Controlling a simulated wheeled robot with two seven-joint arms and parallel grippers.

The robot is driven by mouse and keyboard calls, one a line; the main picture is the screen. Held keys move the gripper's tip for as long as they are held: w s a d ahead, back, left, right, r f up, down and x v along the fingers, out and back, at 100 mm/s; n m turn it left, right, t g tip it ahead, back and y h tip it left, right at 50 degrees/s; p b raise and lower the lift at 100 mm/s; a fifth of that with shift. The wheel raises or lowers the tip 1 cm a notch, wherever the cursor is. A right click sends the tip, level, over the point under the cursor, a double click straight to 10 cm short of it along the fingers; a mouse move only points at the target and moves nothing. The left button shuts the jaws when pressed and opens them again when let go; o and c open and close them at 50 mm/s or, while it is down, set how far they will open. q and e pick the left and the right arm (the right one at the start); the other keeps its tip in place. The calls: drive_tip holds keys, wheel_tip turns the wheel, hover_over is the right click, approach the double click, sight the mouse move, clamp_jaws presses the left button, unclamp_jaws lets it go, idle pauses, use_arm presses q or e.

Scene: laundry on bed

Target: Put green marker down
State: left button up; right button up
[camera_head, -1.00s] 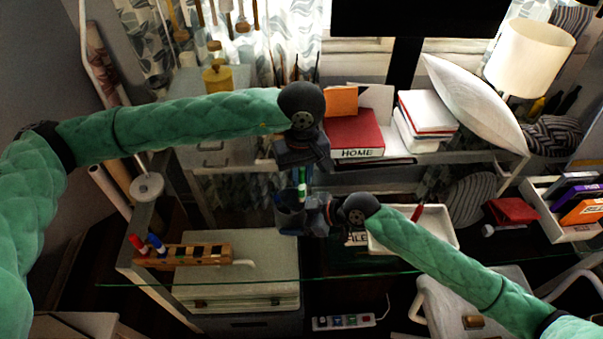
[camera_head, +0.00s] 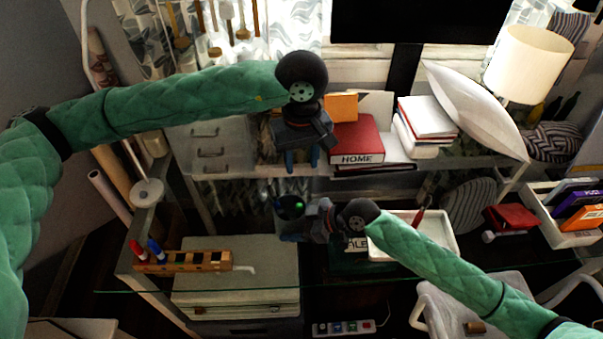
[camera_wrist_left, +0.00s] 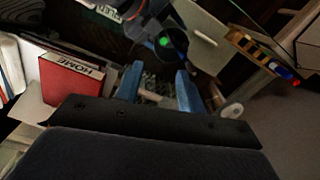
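The green marker shows as a bright green end (camera_head: 299,206) inside a dark pen cup (camera_head: 283,212). The rest of it is hidden by the cup. The green end also shows in the left wrist view (camera_wrist_left: 164,41), between my fingers and beyond them. My left gripper (camera_head: 302,164) is open and empty above the cup, its two blue fingers apart and pointing down. My right gripper (camera_head: 296,232) is at the cup's side, shut on it, holding it upright above the glass desk.
A wooden rack (camera_head: 185,261) with red and blue markers stands at the left of the glass desk. A white tray (camera_head: 440,243) with a red pen lies to the right. A red HOME book (camera_head: 358,140) and other books stand on the shelf behind.

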use_arm(q)
drive_tip(key=shift+r, duration=2.6)
use_arm(e)
drive_tip(key=o, duration=0.9)
drive_tip(key=shift+c, duration=0.2)
